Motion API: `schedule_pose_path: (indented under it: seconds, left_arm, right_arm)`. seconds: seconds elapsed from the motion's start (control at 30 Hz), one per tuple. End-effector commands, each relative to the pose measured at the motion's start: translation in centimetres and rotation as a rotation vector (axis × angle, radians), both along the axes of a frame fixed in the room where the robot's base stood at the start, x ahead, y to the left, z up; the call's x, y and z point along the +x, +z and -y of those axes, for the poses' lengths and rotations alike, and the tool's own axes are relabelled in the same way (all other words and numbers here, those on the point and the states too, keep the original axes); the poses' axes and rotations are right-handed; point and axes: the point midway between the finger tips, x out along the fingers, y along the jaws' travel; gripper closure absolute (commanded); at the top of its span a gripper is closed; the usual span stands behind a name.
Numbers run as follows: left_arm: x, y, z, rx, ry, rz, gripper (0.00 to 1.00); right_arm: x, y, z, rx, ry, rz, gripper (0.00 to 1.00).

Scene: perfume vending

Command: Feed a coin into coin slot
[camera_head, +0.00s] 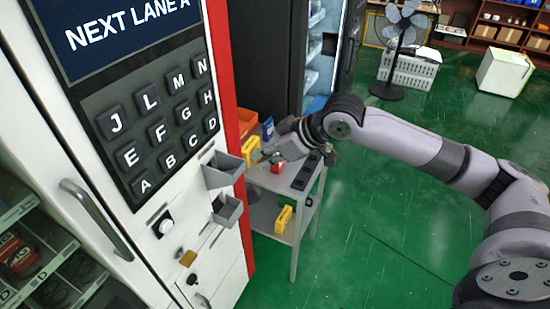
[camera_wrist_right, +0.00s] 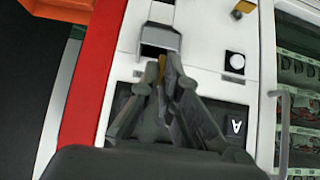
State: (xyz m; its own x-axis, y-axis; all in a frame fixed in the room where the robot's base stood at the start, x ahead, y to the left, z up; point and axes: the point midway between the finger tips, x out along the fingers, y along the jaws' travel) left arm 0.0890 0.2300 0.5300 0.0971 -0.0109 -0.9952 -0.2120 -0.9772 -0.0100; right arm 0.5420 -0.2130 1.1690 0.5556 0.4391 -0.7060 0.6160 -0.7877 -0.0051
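My right gripper (camera_head: 264,158) is in front of the vending machine (camera_head: 240,60), beside its upper grey tray (camera_head: 223,171). In the right wrist view the gripper's fingers (camera_wrist_right: 160,75) come together at the tips. A thin gold piece, apparently the coin (camera_wrist_right: 161,66), shows between them. The fingertips appear close to a grey tray (camera_wrist_right: 160,38) on the machine's white front; whether they touch cannot be told. The coin cannot be made out in the head view. No coin slot can be clearly identified. My left gripper is not in view.
The black keypad (camera_head: 150,110) is above a round white button (camera_head: 163,224) and a gold fitting (camera_head: 187,258). A lower grey tray (camera_head: 228,209) juts out. A small cart (camera_head: 263,205) with several items stands behind the gripper.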

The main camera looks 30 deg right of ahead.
Motion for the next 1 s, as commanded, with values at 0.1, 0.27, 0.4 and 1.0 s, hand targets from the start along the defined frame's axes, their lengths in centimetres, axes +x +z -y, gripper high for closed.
schedule_pose_path:
  seconds: [0.1, 0.27, 0.4, 1.0]
  left_arm:
    - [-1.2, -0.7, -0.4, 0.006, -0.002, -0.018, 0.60]
    - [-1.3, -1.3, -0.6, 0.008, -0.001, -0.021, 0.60]
    - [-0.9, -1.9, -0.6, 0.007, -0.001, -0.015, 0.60]
    - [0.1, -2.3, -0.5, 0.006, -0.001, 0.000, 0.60]
  right_arm:
    - [0.9, -0.5, -0.8, 0.002, 0.001, 0.000, 1.00]
    - [2.2, -1.0, -1.8, 0.001, 0.001, 0.002, 1.00]
    - [3.2, -1.4, -2.6, 0.002, 0.002, 0.001, 1.00]
    - [6.6, -4.2, -5.2, -0.001, 0.001, -0.002, 1.00]
